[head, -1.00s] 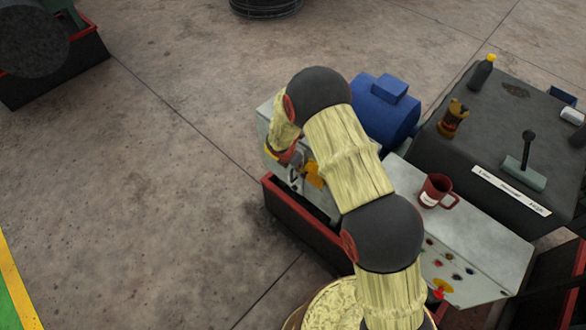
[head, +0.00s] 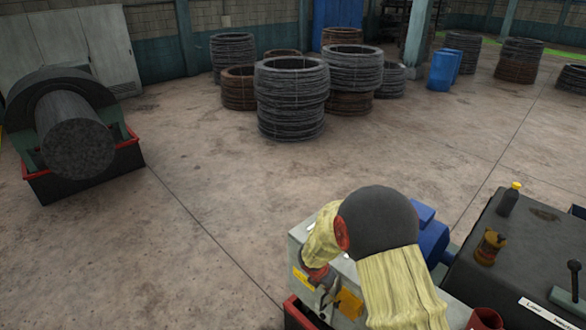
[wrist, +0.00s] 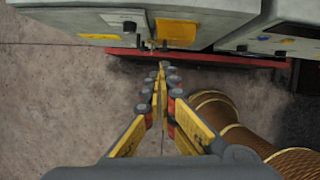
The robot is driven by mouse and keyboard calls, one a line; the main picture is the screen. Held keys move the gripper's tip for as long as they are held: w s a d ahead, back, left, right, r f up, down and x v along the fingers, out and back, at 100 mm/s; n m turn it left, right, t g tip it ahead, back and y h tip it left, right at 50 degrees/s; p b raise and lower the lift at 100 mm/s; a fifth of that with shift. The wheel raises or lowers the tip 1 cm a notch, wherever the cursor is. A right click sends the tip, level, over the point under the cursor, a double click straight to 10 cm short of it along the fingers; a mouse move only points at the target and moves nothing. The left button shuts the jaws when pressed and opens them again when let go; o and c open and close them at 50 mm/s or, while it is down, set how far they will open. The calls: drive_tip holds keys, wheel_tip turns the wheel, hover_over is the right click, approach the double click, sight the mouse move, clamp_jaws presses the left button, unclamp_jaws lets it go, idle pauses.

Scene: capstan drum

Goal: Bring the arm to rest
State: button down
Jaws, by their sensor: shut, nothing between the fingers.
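My gripper (wrist: 163,72) is in the middle of the wrist view, its yellow and grey fingers closed together with nothing between them. Its tips are near the red lower edge (wrist: 200,57) of a grey machine cabinet (wrist: 80,17), above the floor in the picture; I cannot tell whether they touch. In the head view my sleeved arm bends over the same grey cabinet (head: 300,238) at the bottom, and its dark joint and pale yellow sleeve hide part of it. The gripper is small and partly hidden there.
A blue motor (head: 432,240) lies behind my arm. A dark bench (head: 520,245) at right carries a bottle (head: 509,199), a brown-yellow container (head: 490,246) and a lever (head: 574,280). A red mug (head: 485,319) is low right.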

drive_tip(key=w+a+r+n+t+y, duration=0.2)
drive_tip(key=a+n+y, duration=0.3)
drive_tip(key=a+n, duration=0.8)
drive_tip(key=s+a+r+n+g+y+b, duration=0.1)
drive_tip(key=s+r+n+y+b, duration=0.25)
drive_tip(key=n, duration=0.55)
drive_tip(key=s+a+r+n+g+h+b, duration=0.1)
drive_tip(key=s+r+n+b, duration=0.1)
drive_tip(key=s+n+b, duration=0.35)
drive_tip(key=s+d+n+g+b, duration=0.1)
drive_tip(key=s+d+n+b, duration=0.25)
drive_tip(key=s+n, duration=0.35)
drive_tip(key=s+d+n+g+b, duration=0.1)
drive_tip(key=s+d+n+b, duration=0.25)
drive_tip(key=s+n, duration=0.4)
drive_tip(key=s+d+f+n+t+h+b, duration=0.2)
drive_tip(key=s+d+f+t+h+b, duration=0.2)
drive_tip(key=s+d+b, duration=0.7)
wheel_tip(320, 180, down, 2)
drive_tip(key=b, duration=0.8)
drive_tip(key=shift+d+n, duration=0.15)
drive_tip(key=shift+n, duration=0.15)
